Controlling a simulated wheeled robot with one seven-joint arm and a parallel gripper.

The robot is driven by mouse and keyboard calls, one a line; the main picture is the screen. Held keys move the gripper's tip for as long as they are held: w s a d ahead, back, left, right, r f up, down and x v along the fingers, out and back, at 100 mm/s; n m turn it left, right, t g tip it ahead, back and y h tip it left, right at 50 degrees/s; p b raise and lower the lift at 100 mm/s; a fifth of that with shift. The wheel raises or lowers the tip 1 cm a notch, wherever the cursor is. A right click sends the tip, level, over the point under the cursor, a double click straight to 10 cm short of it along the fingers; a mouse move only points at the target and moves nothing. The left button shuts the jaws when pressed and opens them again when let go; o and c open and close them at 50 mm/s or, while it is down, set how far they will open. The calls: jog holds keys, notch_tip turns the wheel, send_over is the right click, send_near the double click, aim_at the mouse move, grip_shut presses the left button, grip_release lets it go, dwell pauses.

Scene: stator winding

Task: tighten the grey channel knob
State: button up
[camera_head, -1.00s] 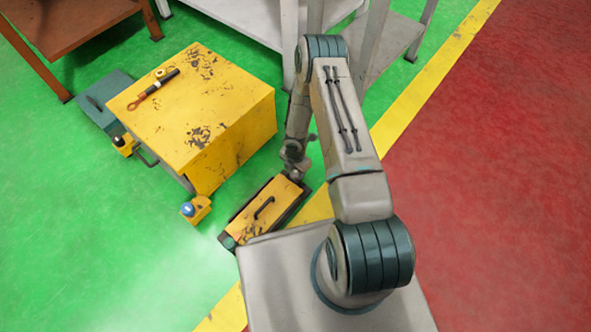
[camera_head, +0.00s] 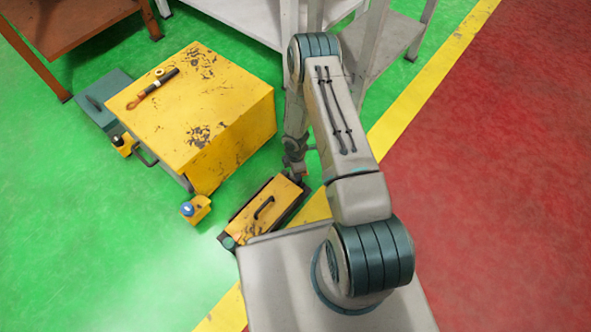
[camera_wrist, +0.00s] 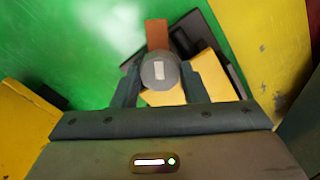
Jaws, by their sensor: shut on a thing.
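The grey channel knob (camera_wrist: 160,74) is round with a white mark on its face. In the wrist view it sits between the two dark fingers of my gripper (camera_wrist: 161,82), which is shut on it. The fingers lie to its left and right. In the head view my gripper (camera_head: 294,172) is low, at the far right end of a small yellow unit with a black handle (camera_head: 258,211). The knob cannot be made out there.
A large yellow box (camera_head: 215,120) stands left of my arm, with a dark-handled tool (camera_head: 158,86) on top. A small yellow block with a blue top (camera_head: 194,209) lies in front. Shelving legs stand behind. The green floor at lower left is clear.

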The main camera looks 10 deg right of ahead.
jog(key=m, duration=1.5)
jog(key=shift+r, duration=0.1)
jog(key=m, duration=0.6)
jog(key=shift+m, duration=0.4)
jog(key=m, duration=0.6)
jog(key=shift+w, duration=0.1)
jog(key=shift+m, duration=0.3)
jog(key=o, duration=1)
jog(key=shift+c, duration=0.2)
